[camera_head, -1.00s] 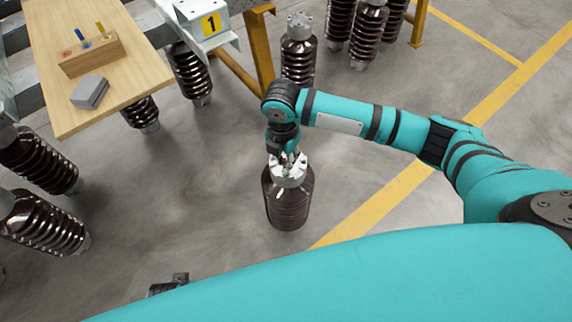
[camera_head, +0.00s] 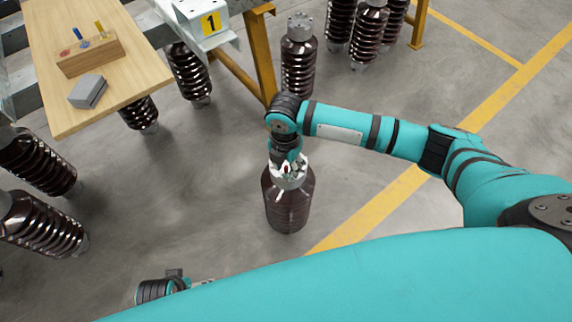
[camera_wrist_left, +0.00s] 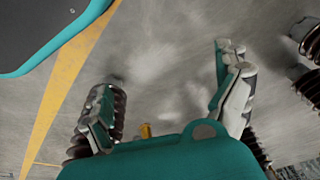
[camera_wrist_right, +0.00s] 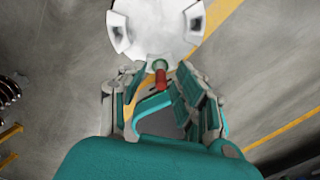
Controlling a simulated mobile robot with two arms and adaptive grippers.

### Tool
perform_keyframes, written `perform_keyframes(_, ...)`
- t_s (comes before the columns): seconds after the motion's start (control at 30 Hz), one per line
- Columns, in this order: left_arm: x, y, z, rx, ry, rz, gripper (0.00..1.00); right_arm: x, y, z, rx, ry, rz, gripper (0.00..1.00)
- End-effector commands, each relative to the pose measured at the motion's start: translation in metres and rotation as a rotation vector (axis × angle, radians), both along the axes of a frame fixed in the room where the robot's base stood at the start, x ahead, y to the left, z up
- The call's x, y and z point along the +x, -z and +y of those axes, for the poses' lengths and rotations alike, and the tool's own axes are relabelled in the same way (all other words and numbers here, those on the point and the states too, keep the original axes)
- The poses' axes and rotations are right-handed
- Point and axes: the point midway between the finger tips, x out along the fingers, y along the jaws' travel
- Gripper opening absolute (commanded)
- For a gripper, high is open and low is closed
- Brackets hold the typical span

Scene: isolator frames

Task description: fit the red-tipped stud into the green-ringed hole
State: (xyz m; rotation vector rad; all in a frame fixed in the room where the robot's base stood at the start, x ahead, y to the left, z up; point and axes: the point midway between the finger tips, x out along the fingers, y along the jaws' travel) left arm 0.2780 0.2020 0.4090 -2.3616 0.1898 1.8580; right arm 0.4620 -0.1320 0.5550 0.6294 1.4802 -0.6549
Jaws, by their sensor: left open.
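The red-tipped stud (camera_wrist_right: 160,78) shows in the right wrist view at the edge of a pale metal cap (camera_wrist_right: 155,25), its red end toward the camera. A green ring (camera_wrist_right: 160,65) shows at its far end, on the cap's rim. How deep the stud sits is hidden. The cap (camera_head: 290,181) tops a brown insulator in the head view. My right gripper (camera_wrist_right: 157,72) is over this cap, with its fingers drawn in on both sides of the stud; whether they touch it is unclear. My left gripper (camera_wrist_left: 165,72) is wide open and empty above the floor.
A wooden table (camera_head: 125,85) at upper left bears a wooden rack (camera_head: 90,57) with blue and yellow pegs and a grey block (camera_head: 88,91). Grey floor (camera_head: 190,190) is clear left of the capped insulator.

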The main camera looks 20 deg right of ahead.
Motion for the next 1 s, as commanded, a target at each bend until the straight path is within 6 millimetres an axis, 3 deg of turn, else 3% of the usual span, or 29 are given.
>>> perform_keyframes(0.33, 0.001, -0.001, 0.000, 0.000, 0.000, -0.002, 1.00, 0.001, -0.011, 0.000, 0.000, 0.001, -0.001, 0.33)
perform_keyframes(0.73, -0.028, 0.065, 0.004, 0.004, 0.007, 0.042, 1.00, 0.002, -0.092, 0.001, 0.001, 0.000, -0.003, 0.33)
perform_keyframes(1.0, -0.042, 0.086, 0.005, 0.005, 0.010, 0.052, 1.00, 0.002, -0.121, 0.001, 0.001, 0.001, -0.001, 0.33)
